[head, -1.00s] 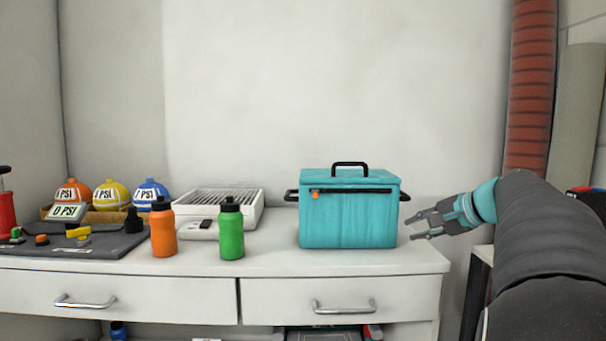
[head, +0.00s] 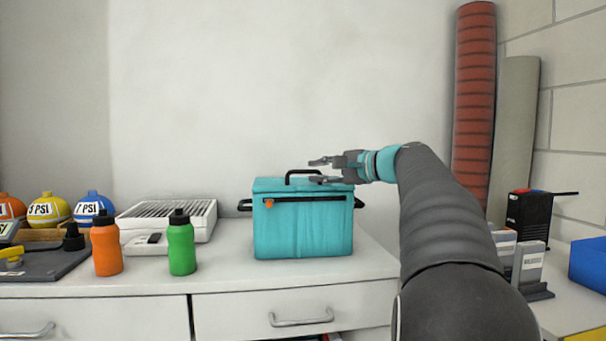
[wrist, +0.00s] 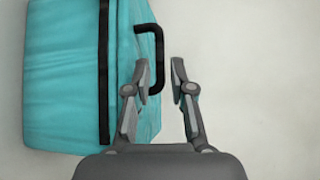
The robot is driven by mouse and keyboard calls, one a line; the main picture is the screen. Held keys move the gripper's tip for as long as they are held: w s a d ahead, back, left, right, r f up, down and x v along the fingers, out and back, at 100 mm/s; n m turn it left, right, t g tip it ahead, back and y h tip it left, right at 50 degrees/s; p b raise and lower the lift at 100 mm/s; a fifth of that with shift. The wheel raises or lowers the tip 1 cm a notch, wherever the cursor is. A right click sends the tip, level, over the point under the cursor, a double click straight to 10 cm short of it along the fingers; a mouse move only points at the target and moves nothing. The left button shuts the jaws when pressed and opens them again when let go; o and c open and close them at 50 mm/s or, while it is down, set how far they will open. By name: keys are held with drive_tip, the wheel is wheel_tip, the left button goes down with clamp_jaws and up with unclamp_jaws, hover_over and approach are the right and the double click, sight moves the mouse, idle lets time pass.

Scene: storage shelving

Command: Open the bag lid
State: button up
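The teal bag (head: 302,228) stands upright on the white counter with its lid (head: 270,184) closed. A black handle (head: 289,178) arches over the lid, and a dark zip strip with an orange pull (head: 269,203) runs along the upper front. My gripper (head: 318,171) is open and empty at the right part of the lid, near the handle. In the wrist view the bag (wrist: 65,80) lies at the left, and the handle (wrist: 158,60) reaches toward the open fingers (wrist: 161,65). I cannot tell whether a finger touches the handle.
A green bottle (head: 181,248) and an orange bottle (head: 106,248) stand left of the bag, before a white slatted box (head: 205,228). A black device (head: 528,217) and a blue box (head: 590,262) are at the right. The wall behind the bag is bare.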

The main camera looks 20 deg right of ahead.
sight(307, 171)
drive_tip(key=shift+x, duration=2.5)
clamp_jaws()
